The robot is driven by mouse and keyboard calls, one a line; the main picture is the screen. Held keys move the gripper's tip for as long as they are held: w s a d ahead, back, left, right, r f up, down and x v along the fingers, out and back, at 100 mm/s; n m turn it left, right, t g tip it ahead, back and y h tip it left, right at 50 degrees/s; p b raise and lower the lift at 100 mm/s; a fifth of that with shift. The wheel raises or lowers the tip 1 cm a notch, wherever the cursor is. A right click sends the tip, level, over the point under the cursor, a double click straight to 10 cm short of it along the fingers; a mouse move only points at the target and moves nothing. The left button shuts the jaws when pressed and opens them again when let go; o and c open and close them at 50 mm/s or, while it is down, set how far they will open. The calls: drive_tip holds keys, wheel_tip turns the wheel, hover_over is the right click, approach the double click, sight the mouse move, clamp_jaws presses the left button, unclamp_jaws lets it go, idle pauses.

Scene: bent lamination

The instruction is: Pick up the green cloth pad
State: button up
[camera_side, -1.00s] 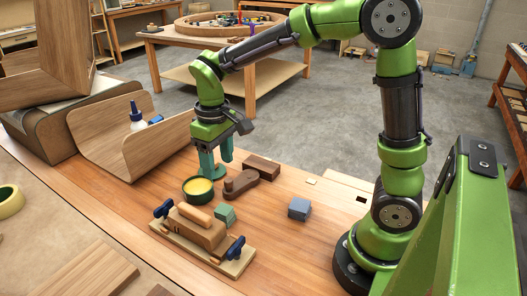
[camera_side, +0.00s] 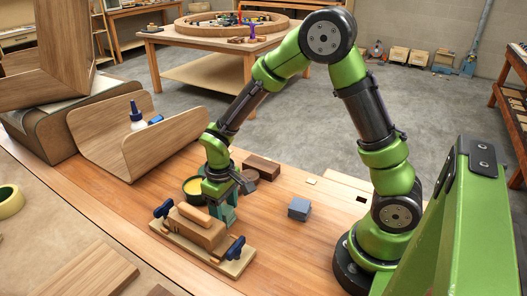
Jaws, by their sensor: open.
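The green cloth pad (camera_side: 228,217) is a small green block on the wooden bench, just behind the right part of the clamped wooden block. My gripper (camera_side: 221,208) points down and is low over the pad, with its teal fingers at or around it. The fingers hide much of the pad and have nearly its colour, so I cannot tell whether they touch it. The jaws are open.
The wooden form (camera_side: 200,233) with two blue-handled clamps stands close in front of my gripper. A brown block (camera_side: 262,167) lies behind and a blue-grey block (camera_side: 299,209) to the right, with clear bench between.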

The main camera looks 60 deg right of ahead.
drive_tip(key=shift+f, duration=0.95)
drive_tip(key=shift+c, duration=0.2)
